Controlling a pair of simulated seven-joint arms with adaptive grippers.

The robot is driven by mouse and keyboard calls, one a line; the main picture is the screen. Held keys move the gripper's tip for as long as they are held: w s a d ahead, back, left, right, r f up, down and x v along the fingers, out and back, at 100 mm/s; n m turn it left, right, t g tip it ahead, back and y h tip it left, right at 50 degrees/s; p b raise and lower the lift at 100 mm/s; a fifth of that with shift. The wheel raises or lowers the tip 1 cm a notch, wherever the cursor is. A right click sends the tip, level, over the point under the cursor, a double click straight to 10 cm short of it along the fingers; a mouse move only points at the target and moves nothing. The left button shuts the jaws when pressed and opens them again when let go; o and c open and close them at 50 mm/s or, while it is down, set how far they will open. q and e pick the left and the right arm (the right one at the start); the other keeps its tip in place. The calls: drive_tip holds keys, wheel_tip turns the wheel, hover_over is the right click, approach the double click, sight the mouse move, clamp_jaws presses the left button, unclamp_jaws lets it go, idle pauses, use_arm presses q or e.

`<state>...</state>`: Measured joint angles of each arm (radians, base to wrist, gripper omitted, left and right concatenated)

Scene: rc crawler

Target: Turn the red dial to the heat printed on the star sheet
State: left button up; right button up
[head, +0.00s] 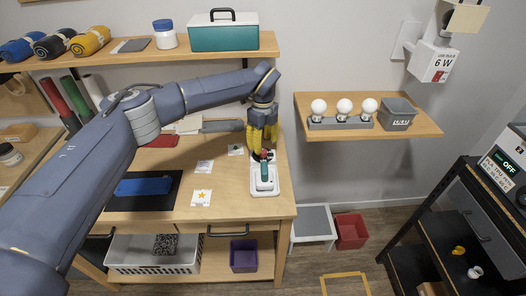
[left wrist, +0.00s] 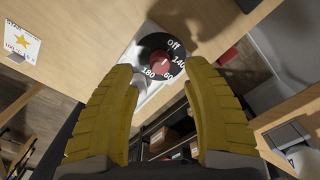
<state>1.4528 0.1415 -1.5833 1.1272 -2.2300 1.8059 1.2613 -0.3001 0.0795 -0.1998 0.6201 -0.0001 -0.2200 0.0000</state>
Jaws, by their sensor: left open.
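The red dial (left wrist: 160,61) sits on a black disc (left wrist: 146,46) printed Off, 140, 160 and 180. I cannot tell surely which mark it points at. In the head view, the white device (head: 265,187) with a teal handle (head: 264,170) stands at the table's right front, the red dial (head: 267,154) at its back. The star sheet (head: 202,197) lies left of it; its print is too small to read. The sheet's yellow star shows in the left wrist view (left wrist: 21,41). My left gripper (head: 261,149) points down over the dial, yellow fingers open, one on each side.
A shelf (head: 150,57) hangs behind, above the arm. A side shelf with bulbs (head: 343,106) and a black rack (head: 440,220) stand to the right.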

sight(263, 151)
use_arm(q)
drive_tip(key=shift+f, duration=2.1)
clamp_jaws()
